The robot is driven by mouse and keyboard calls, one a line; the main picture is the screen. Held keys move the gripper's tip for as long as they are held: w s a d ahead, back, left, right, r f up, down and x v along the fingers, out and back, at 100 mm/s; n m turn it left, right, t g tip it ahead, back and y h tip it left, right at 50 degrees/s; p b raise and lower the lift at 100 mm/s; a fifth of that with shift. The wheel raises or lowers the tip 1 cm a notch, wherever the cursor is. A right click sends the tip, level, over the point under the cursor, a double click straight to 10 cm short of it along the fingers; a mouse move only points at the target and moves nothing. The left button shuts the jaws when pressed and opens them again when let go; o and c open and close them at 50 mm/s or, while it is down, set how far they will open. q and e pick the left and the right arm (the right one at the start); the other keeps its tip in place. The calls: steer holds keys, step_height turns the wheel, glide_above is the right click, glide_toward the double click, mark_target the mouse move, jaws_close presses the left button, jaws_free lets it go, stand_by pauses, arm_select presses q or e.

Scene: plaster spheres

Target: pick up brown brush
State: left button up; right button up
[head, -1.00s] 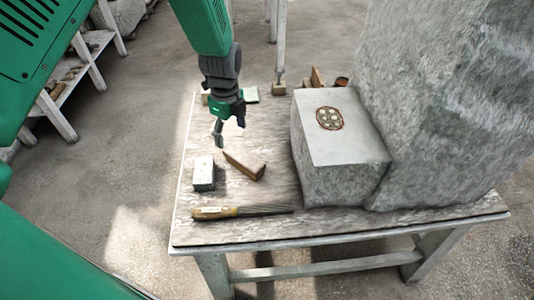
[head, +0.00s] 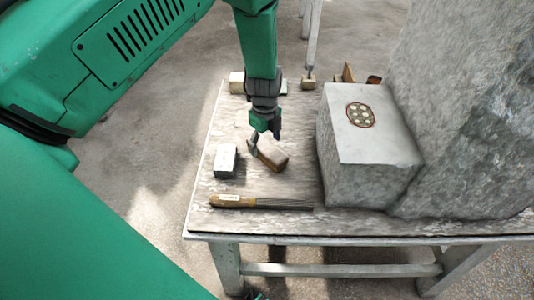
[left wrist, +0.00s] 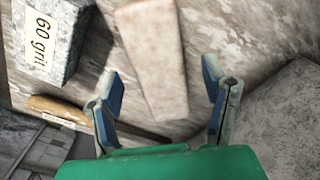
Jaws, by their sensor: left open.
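The brown brush (head: 273,155) lies on the table beside the white-topped grit block. In the left wrist view the brush (left wrist: 156,58) shows as a long, pale brown block, running from the top edge to between the fingers. My left gripper (head: 264,140) is at the brush in the head view, covering part of its left end. In the left wrist view my left gripper (left wrist: 160,80) is open, with a finger on either side of the brush's near end and gaps on both sides. Contact cannot be told. My right gripper is not in view.
A grey block labelled "60 grit" (left wrist: 48,38) lies left of the brush. A wooden-handled file (head: 260,202) lies along the table's front. A large stone block (head: 370,165) stands close on the right. The table (head: 203,190) is bare at its left edge.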

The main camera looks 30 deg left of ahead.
arm_select(q)
step_height(320, 180, down, 3)
steer(key=shift+d+r, duration=0.1)
steer(key=c, duration=1.5)
